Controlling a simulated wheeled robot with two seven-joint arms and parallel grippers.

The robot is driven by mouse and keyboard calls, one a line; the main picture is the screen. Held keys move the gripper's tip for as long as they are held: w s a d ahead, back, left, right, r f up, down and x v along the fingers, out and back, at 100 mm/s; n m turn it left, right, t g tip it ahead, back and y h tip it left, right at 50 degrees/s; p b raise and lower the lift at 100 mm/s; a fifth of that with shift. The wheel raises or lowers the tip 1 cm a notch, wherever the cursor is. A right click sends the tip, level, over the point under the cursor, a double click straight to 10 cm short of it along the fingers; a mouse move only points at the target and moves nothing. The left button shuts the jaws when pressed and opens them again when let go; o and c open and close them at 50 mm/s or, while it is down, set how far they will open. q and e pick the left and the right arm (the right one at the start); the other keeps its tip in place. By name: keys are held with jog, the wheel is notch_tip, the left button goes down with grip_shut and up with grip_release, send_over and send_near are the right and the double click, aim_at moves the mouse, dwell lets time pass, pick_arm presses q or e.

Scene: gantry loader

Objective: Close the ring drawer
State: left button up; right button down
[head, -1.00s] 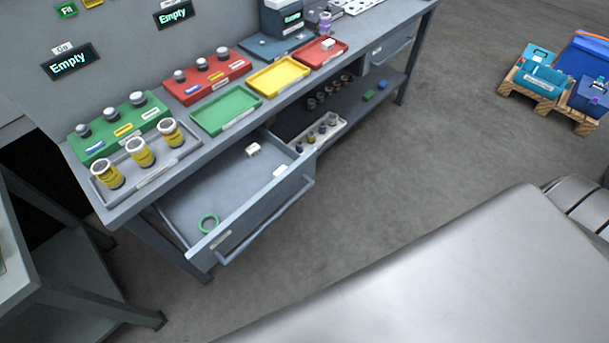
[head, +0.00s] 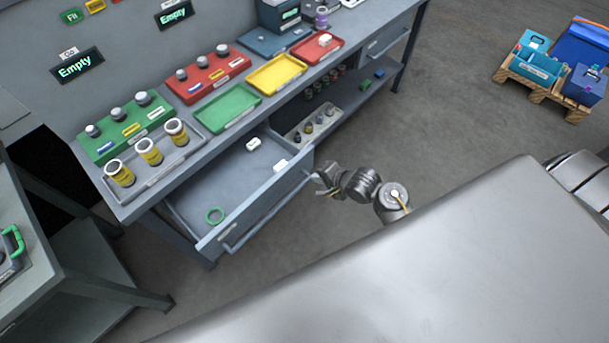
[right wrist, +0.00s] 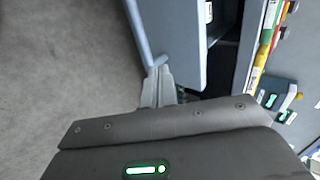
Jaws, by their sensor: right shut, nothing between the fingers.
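The ring drawer (head: 225,192) stands pulled out from under the workbench, with a long bar handle (head: 268,212) across its front. My right gripper (head: 322,180) is at the right end of the drawer front, close to the end of the handle. In the right wrist view the shut, empty fingers (right wrist: 158,88) reach the handle's end (right wrist: 158,63) beside the drawer front (right wrist: 185,40); I cannot tell whether they touch. My left gripper is not in view.
The workbench top holds a green tray (head: 227,108), a yellow tray (head: 276,74), a red tray (head: 318,48) and a grey tray with yellow-banded jars. A lower shelf holds small bottles. A side table (head: 30,270) stands left. Floor before the drawer is clear.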

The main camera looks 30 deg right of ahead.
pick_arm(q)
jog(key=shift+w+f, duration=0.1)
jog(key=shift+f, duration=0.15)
pick_arm(e)
jog(key=x, duration=0.8)
jog(key=shift+f, duration=0.1)
